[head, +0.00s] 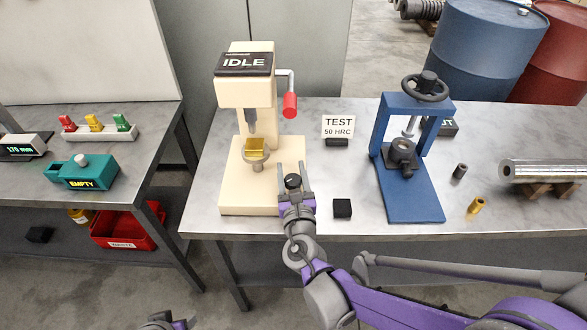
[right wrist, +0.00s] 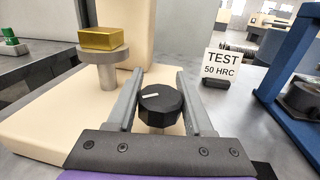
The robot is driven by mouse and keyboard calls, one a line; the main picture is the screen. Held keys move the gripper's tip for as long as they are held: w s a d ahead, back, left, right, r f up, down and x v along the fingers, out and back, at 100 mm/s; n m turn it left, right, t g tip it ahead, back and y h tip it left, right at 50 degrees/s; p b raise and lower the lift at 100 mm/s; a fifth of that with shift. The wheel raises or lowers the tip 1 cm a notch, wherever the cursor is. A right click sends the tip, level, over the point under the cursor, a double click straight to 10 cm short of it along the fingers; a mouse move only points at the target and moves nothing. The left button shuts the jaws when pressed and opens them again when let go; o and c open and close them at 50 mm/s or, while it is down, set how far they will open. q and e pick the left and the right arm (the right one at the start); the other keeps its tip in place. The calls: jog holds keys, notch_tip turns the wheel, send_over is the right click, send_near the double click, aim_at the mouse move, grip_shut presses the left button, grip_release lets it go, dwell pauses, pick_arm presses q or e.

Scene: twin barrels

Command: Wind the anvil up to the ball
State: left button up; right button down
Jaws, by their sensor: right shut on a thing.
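The cream hardness tester (head: 243,95) reads IDLE. A gold block (head: 256,145) rests on its grey anvil (head: 258,163). The grey ball holder (head: 250,119) hangs above, with a gap between it and the block; the ball itself is too small to make out. In the right wrist view the gold block (right wrist: 101,39) sits on the round anvil (right wrist: 104,57). My right gripper (head: 292,172) is shut on the black knob (right wrist: 162,105) at the tester's front right; the knob bears a white mark. Only part of my left gripper (head: 163,322) shows at the bottom edge.
A red-handled lever (head: 290,105) hangs at the tester's right. A TEST 50 HRC sign (head: 338,127) and a black block (head: 342,208) are nearby. A blue press (head: 408,150) stands to the right, with a brass piece (head: 476,205) and a steel cylinder (head: 545,171) beyond.

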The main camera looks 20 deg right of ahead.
jog(key=shift+a+n+y+p, duration=0.25)
jog(key=shift+n+y+p, duration=0.55)
jog(key=shift+y, duration=0.7)
jog(key=shift+c, duration=1.4)
grip_release()
jog(key=s, duration=1)
jog(key=shift+s+d, duration=0.1)
jog(key=shift+s, duration=0.3)
